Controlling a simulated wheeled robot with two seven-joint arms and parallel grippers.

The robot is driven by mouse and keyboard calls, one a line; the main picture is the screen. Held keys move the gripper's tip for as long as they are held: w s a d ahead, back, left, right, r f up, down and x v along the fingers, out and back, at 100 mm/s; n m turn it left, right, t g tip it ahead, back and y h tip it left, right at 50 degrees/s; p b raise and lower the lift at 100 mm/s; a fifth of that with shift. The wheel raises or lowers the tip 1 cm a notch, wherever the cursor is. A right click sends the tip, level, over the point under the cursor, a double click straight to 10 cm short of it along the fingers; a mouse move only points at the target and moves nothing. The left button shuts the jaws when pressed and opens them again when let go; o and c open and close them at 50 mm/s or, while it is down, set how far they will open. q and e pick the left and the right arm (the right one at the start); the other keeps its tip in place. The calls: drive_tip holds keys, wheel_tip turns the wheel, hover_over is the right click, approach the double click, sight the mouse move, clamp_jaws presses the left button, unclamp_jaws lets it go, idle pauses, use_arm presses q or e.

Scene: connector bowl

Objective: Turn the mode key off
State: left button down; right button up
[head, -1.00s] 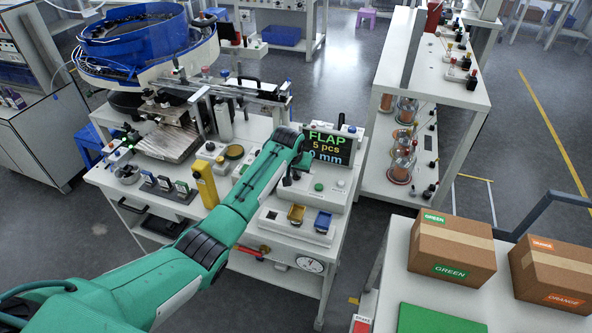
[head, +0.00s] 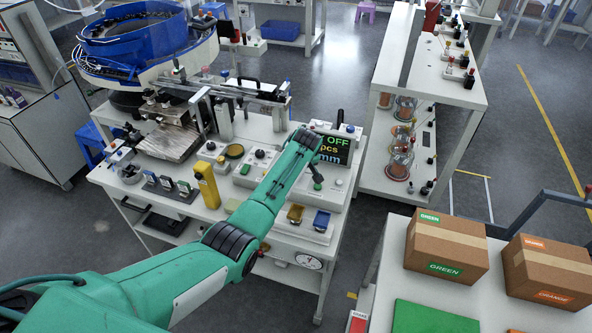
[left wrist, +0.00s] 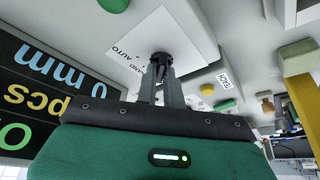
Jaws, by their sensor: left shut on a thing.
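The mode key (left wrist: 161,60) is a small dark key on a white plate (left wrist: 150,38) marked AUTO, in the left wrist view. My left gripper (left wrist: 160,72) is shut on it, with both fingertips at the plate. In the head view my left forearm reaches over the control box and hides the key and the fingers. The display (head: 338,150) behind shows OFF in green on its top line, partly covered by my arm. My right gripper is in neither view.
A green button (head: 317,187) and a yellow and a blue tray (head: 321,221) are close to my arm. A yellow post (head: 207,184) stands to the left. Cardboard boxes (head: 447,246) sit on the right-hand table.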

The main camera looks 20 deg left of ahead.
use_arm(q)
drive_tip(key=shift+n, duration=0.6)
drive_tip(key=c, duration=1.5)
unclamp_jaws()
drive_tip(key=b+v, duration=0.2)
drive_tip(key=v, duration=1.1)
drive_tip(key=shift+d+r, duration=0.25)
drive_tip(key=shift+r, duration=0.1)
